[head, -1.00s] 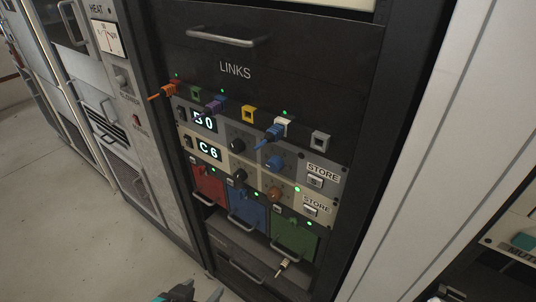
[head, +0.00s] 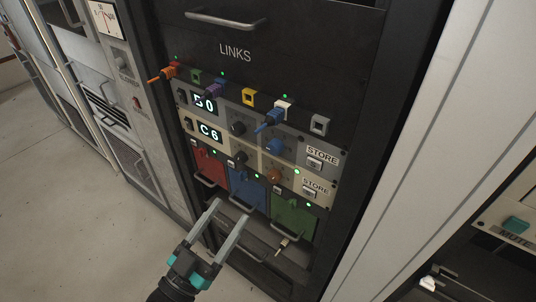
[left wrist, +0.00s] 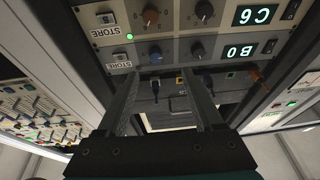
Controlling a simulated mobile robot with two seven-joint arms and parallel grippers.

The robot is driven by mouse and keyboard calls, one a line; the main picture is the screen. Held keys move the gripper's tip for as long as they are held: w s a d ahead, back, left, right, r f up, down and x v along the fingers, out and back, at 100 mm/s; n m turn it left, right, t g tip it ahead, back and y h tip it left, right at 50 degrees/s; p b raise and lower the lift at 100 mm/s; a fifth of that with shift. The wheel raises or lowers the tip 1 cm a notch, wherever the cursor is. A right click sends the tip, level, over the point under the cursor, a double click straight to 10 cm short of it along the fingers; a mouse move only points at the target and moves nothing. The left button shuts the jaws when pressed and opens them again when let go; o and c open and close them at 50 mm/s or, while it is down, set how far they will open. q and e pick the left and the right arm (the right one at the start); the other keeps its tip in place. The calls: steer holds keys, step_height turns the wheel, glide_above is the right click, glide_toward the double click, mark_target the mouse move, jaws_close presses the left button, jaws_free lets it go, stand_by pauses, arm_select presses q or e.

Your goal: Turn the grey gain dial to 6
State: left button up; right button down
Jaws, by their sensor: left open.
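The grey panel (head: 310,147) has a display (head: 205,104) that seems to read B0, a dark knob (head: 238,129) and a blue knob (head: 274,146). I cannot tell which knob is the grey gain dial. The dark knob (left wrist: 198,48) and blue knob (left wrist: 155,55) show upside down in the left wrist view. My left gripper (head: 231,208) is open and empty, in front of the lower rack and below the panels. In the left wrist view its fingers (left wrist: 161,74) point toward the panels, touching nothing. My right gripper is out of view.
A beige panel (head: 297,180) below has a C6 display (head: 209,132), a dark knob (head: 240,158) and an orange knob (head: 274,175). Plugged cables, such as the orange one (head: 164,73), stick out above. Red (head: 209,163), blue (head: 246,188) and green (head: 293,217) units sit below.

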arm_select(q)
steer(key=h, duration=0.1)
glide_toward(272, 150)
steer(key=shift+m, duration=0.3)
steer(key=x, duration=0.8)
steer(key=shift+w+d+b, duration=0.15)
steer(key=shift+w+b, duration=0.05)
steer(key=shift+b, duration=0.2)
jaws_close()
